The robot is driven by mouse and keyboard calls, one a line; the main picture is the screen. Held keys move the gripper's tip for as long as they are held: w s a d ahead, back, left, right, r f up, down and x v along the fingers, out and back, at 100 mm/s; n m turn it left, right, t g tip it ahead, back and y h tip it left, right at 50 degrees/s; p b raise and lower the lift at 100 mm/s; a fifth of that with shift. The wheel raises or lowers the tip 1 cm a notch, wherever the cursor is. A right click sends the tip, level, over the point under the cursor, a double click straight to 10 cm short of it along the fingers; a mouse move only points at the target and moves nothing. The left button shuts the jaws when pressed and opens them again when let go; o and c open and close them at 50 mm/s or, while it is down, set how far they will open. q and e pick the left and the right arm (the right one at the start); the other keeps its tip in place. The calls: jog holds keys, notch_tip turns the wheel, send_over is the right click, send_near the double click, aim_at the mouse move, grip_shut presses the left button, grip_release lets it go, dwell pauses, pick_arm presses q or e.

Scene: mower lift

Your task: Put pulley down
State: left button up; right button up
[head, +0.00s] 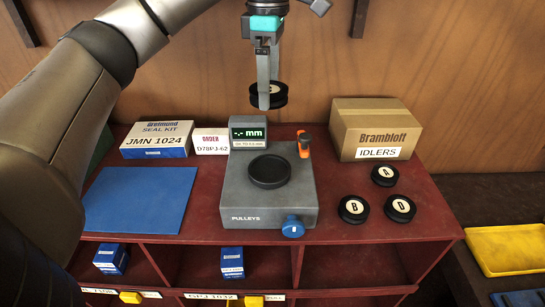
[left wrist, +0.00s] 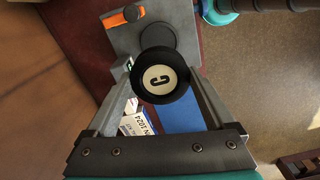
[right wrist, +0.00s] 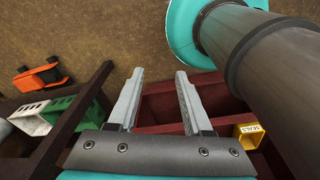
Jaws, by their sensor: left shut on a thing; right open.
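My left gripper (head: 264,98) is shut on the black pulley marked C (head: 282,95), held in the air above the back of the grey gauge. In the left wrist view the pulley C (left wrist: 159,76) sits between the two fingers, label facing the camera. The gauge (head: 240,205) has an empty round black plate (head: 269,171) and a display reading "-.- mm". Pulleys A (head: 385,175), B (head: 354,209) and D (head: 400,208) lie flat on the red bench top to its right. My right gripper (right wrist: 160,75) is open and empty in the right wrist view.
A blue mat (head: 140,198) lies bare left of the gauge. A seal kit box (head: 157,139), an order box (head: 211,141) and an idlers carton (head: 376,129) stand along the back. A yellow tray (head: 508,249) is at lower right.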

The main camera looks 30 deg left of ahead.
pick_arm(q)
notch_tip(320, 180, down, 4)
jog(key=shift+r+b, duration=0.1)
jog(key=shift+b, duration=0.3)
jog(key=b, duration=0.1)
send_over(270, 170)
notch_tip(270, 170, down, 9)
jog(key=shift+f, duration=2.35)
pick_arm(e)
jog(key=shift+s+f, duration=0.25)
jog(key=shift+f, duration=0.25)
jog(key=shift+s+f, duration=0.2)
jog(key=shift+f, duration=0.3)
jog(key=shift+f, duration=0.1)
